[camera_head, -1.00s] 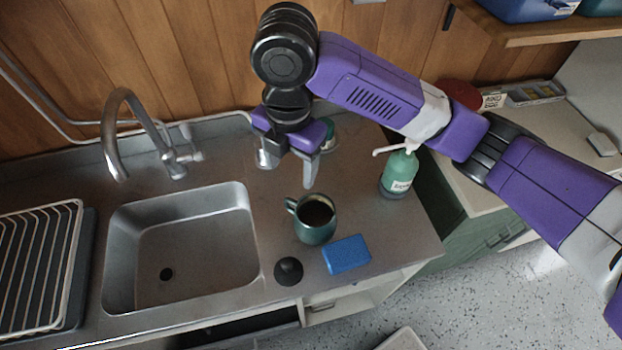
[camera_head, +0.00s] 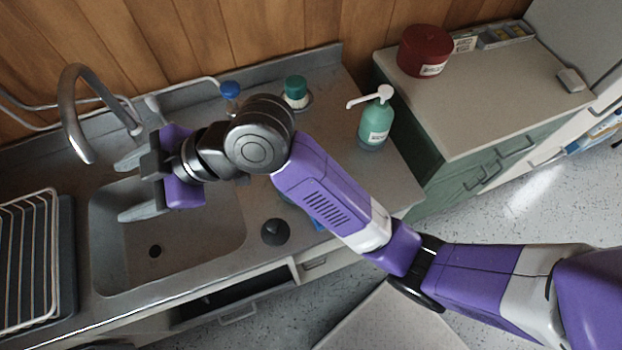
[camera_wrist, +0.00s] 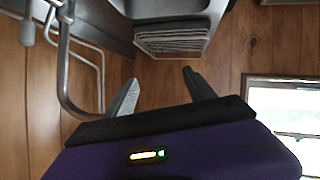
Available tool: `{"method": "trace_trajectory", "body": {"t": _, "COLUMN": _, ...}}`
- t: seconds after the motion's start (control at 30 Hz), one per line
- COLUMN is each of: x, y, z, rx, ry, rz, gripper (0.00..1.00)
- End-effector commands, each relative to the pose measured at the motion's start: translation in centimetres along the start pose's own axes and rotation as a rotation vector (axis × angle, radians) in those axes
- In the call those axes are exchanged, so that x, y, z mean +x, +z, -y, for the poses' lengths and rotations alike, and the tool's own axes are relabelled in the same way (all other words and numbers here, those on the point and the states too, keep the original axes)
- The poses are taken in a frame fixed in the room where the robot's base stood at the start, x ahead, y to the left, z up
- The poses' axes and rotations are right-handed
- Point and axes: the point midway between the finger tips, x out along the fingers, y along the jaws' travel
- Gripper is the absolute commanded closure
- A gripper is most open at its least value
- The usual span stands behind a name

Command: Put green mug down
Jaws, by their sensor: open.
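The green mug (camera_head: 286,200) is almost wholly hidden behind my arm in the head view; only a small teal sliver shows beside the arm's lower edge, on the counter right of the sink. My gripper (camera_head: 120,190) is over the left part of the sink, its two fingers spread and pointing left, with nothing between them. In the wrist view my gripper (camera_wrist: 160,76) also shows open and empty. The mug is not in the wrist view.
The metal sink (camera_head: 200,235) lies beneath my gripper, with the curved tap (camera_head: 72,110) behind it and a dish rack (camera_head: 30,250) at left. A black knob-like object (camera_head: 275,232), a partly hidden blue sponge (camera_head: 318,226) and a green soap bottle (camera_head: 375,125) stand on the counter.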

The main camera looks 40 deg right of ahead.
Motion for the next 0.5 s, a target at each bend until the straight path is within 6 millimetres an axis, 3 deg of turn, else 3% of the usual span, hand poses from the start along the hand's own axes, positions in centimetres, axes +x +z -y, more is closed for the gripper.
{"method": "trace_trajectory", "body": {"t": 0.13, "x": -0.2, "y": 0.3, "z": 1.0, "rx": 0.225, "ry": 0.135, "rz": -0.111, "gripper": 0.36}}
{"method": "trace_trajectory", "body": {"t": 0.23, "x": -1.0, "y": 1.6, "z": 1.4, "rx": 0.365, "ry": 0.233, "rz": -0.160, "gripper": 0.36}}
{"method": "trace_trajectory", "body": {"t": 0.5, "x": -5.8, "y": 8.4, "z": 4.4, "rx": 0.667, "ry": 0.505, "rz": -0.198, "gripper": 0.36}}
